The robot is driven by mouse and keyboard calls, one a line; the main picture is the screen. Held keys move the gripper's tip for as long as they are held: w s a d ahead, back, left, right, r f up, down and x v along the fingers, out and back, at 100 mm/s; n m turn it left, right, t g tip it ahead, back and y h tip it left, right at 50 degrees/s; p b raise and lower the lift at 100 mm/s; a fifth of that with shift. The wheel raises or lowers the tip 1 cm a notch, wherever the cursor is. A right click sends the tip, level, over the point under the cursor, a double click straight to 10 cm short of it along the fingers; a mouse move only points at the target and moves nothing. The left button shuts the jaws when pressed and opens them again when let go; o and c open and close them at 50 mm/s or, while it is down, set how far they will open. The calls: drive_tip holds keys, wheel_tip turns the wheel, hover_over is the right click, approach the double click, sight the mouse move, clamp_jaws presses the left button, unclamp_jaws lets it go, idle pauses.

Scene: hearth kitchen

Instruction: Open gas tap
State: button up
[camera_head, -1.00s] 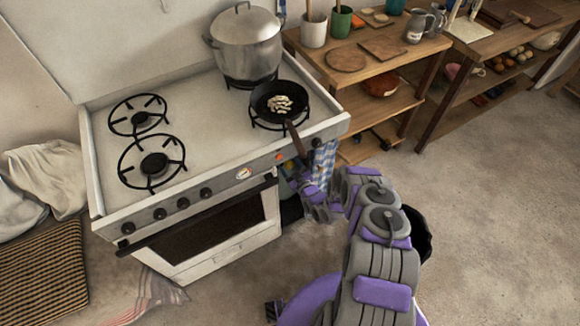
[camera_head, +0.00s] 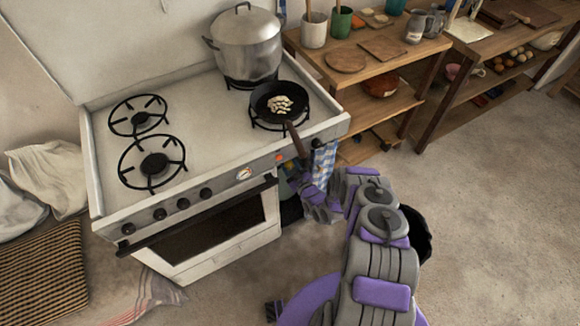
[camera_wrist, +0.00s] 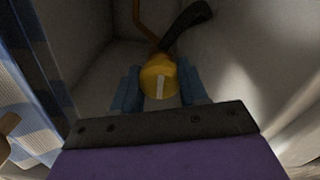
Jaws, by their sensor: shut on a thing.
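The gas tap (camera_wrist: 158,72) shows in the wrist view as a round yellow knob with a pale line across its face, lying roughly upright in the picture. My gripper (camera_wrist: 160,88) is shut on it, with one blue finger on its left side and one on its right. In the head view my gripper (camera_head: 303,187) is low beside the right end of the stove (camera_head: 210,150). The tap itself cannot be made out there. How far the tap is turned cannot be told.
A black handle-like piece (camera_wrist: 186,25) and a thin copper-coloured pipe (camera_wrist: 138,18) are behind the tap. A blue checked cloth (camera_head: 324,158) hangs at the stove's right end. A frying pan's handle (camera_head: 297,140) juts over the front edge. Wooden shelves (camera_head: 385,103) stand right of the stove.

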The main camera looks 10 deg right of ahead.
drive_tip(key=n, duration=0.4)
drive_tip(key=shift+n, duration=0.3)
drive_tip(key=n, duration=0.4)
drive_tip(key=shift+a+f+n, duration=0.1)
drive_tip(key=shift+n, duration=0.2)
drive_tip(key=n, duration=0.5)
drive_tip(key=shift+s, duration=0.1)
drive_tip(key=shift+f+n, duration=0.15)
drive_tip(key=shift+n, duration=1.45)
drive_tip(key=shift+s, duration=0.1)
drive_tip(key=o, duration=0.9)
drive_tip(key=shift+f, duration=0.1)
drive_tip(key=shift+c, duration=0.2)
drive_tip(key=shift+o, duration=1)
drive_tip(key=shift+r, duration=0.2)
